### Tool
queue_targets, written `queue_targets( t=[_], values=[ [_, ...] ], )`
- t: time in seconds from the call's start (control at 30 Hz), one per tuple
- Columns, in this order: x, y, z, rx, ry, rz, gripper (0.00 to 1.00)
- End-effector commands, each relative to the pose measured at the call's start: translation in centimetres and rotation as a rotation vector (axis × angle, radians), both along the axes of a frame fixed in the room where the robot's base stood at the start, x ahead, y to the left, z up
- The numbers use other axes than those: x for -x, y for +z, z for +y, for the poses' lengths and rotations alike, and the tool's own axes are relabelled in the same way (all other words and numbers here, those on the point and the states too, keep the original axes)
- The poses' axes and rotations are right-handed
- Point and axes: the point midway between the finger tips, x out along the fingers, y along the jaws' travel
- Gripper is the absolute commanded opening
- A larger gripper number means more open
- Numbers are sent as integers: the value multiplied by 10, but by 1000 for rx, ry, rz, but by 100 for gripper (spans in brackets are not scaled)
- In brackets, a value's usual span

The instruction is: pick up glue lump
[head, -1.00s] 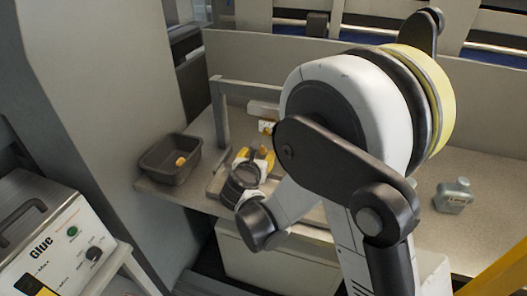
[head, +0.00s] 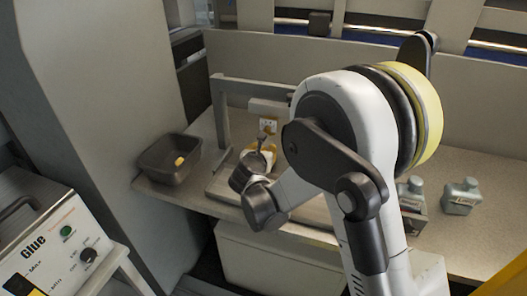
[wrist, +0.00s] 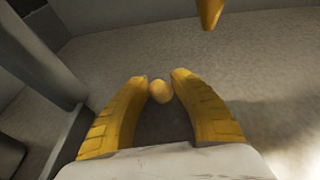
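A small rounded yellow-tan glue lump (wrist: 160,91) shows in the wrist view between the tips of two yellow fingers. A third yellow fingertip shows at the top edge, well apart from it. My gripper (wrist: 182,60) is open around the lump; I cannot tell whether any finger touches it. In the head view my gripper (head: 262,150) is over the table by the grey frame, partly hidden by my wrist, and this lump cannot be made out. Another yellow lump (head: 180,161) lies in the dark grey bin (head: 155,170) at the table's left end.
Grey bottles (head: 461,197) stand on the right of the table (head: 480,238). The glue machine (head: 62,240) is at lower left. The table between bin and frame is clear.

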Motion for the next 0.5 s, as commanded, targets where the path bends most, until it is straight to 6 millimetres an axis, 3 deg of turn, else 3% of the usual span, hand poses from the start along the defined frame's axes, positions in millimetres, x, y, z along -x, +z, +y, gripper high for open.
queue_targets(
  t=[0.3, 0.5],
  values=[
    [2, 3, 1, 0, 0, 0, 13],
    [17, 20, 5, 0, 2, -1, 13]
  ],
)
